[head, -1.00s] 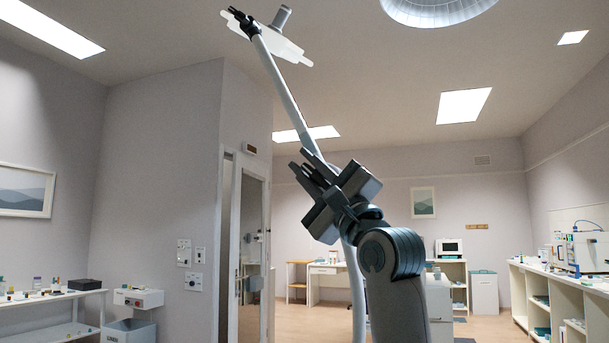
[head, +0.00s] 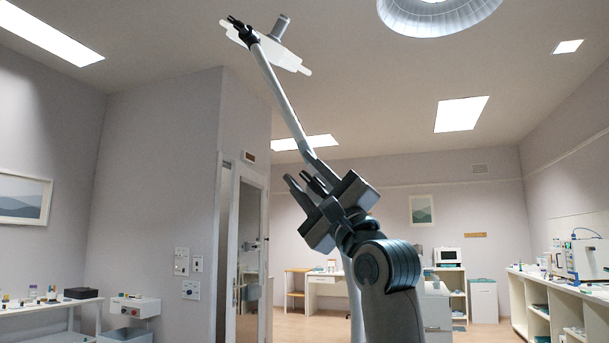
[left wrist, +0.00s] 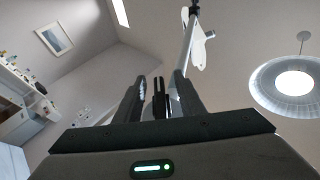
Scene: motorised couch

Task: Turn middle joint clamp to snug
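A pale, jointed arm rises from the floor; its upper link (head: 280,95) leans up and left to a white, flat head (head: 285,55). The dark middle joint clamp (head: 317,184) sits at the bend, partly hidden by my left gripper. My left gripper (head: 299,167) is open, with one finger on each side of the clamp. In the left wrist view the dark clamp (left wrist: 159,98) stands between the two spread fingers (left wrist: 160,82), with a gap visible beside it. Contact cannot be told. My right gripper is not in view.
A dark joint (head: 240,30) is at the upper end of the arm. A round ceiling dome (head: 438,12) is at the top right. Shelving (head: 560,300) lines the right wall and a bench (head: 45,308) the left. The air around the clamp is clear.

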